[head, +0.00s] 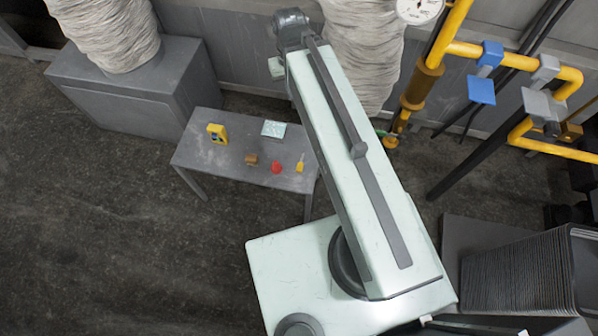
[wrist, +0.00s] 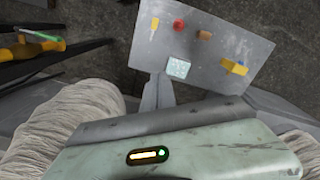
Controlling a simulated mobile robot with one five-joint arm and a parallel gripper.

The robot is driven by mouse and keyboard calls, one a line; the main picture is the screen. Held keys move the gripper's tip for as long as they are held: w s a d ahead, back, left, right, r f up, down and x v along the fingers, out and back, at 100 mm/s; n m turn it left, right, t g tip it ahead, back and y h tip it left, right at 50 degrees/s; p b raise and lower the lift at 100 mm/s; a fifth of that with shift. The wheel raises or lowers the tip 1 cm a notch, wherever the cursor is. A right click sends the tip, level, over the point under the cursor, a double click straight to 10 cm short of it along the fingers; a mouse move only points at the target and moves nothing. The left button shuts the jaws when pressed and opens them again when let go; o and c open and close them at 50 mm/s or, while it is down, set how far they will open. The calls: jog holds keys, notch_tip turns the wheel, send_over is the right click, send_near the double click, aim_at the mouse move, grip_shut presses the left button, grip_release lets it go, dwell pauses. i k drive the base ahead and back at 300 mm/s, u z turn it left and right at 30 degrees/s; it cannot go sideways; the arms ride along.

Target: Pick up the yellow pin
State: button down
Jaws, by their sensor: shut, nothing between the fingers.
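The yellow pin (head: 300,163) stands near the right end of the small grey table (head: 229,176) in the head view, close to my pale arm. It also shows in the wrist view (wrist: 154,29) near the table's upper left corner, apart from the red object beside it. The far end of my arm is at the top of the head view, well away from the pin. A pale part of my own body fills the bottom of the wrist view.
On the table are a red object (head: 276,167), a brown block (head: 251,159), a pale speckled square (head: 273,129) and a yellow device (head: 217,133). A grey cabinet (head: 125,95) stands behind left. Yellow pipes (head: 458,48) are at right. Floor in front is clear.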

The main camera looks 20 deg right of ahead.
aim_at(299, 169)
jog(key=u, duration=0.05)
jog(key=k, duration=0.5)
jog(key=u, duration=2.45)
jog(key=i, duration=0.45)
jog(key=z, duration=1.1)
